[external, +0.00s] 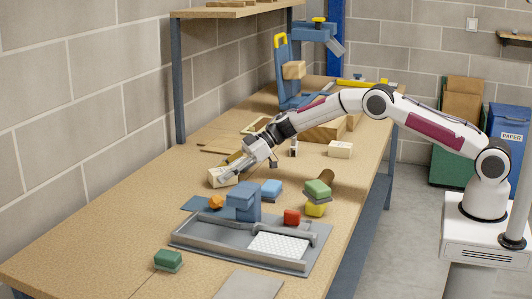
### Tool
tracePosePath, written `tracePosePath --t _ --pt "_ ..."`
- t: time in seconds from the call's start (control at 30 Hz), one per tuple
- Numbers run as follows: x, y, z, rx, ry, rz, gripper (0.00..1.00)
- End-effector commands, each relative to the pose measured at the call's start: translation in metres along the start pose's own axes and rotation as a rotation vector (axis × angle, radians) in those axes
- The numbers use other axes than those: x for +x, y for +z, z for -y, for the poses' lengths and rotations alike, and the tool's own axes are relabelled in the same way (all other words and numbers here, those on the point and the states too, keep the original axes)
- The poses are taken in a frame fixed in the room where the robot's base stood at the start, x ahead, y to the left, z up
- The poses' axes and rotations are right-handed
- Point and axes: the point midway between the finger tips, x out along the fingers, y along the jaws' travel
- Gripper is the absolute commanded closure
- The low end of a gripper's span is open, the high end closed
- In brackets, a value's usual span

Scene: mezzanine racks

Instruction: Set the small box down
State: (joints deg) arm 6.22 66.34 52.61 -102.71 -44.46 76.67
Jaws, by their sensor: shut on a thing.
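My gripper (232,172) is at the left of the workbench, low over its top, with the arm reaching in from the right. It is shut on a small cream box (219,179), which shows just below and left of the fingers. I cannot tell whether the underside of the box touches the bench top (120,222). The fingers partly hide the box. A similar cream box (340,149) stands apart, farther right on the bench.
A grey tray (185,240) with a blue stand (244,202) is in front. An orange piece (216,201), a blue block (271,187), a red block (291,216) and a green block (168,259) lie around. The bench's left part is clear.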

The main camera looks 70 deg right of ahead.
Motion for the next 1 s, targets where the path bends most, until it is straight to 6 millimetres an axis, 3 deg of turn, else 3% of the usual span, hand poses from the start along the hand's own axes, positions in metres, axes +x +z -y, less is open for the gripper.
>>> tracePosePath --t 0.3,0.33,0.4,1.0 --pt "0.0012 0.002 0.0 0.001 0.0 -0.001 0.81" --pt "0.0012 0.0021 0.0 0.001 0.0 0.0 0.54" --pt "0.0012 0.0019 0.0 0.0 0.0 0.0 0.42" --pt "-0.0056 -0.0011 -0.0003 0.001 0.0 0.0 0.42"
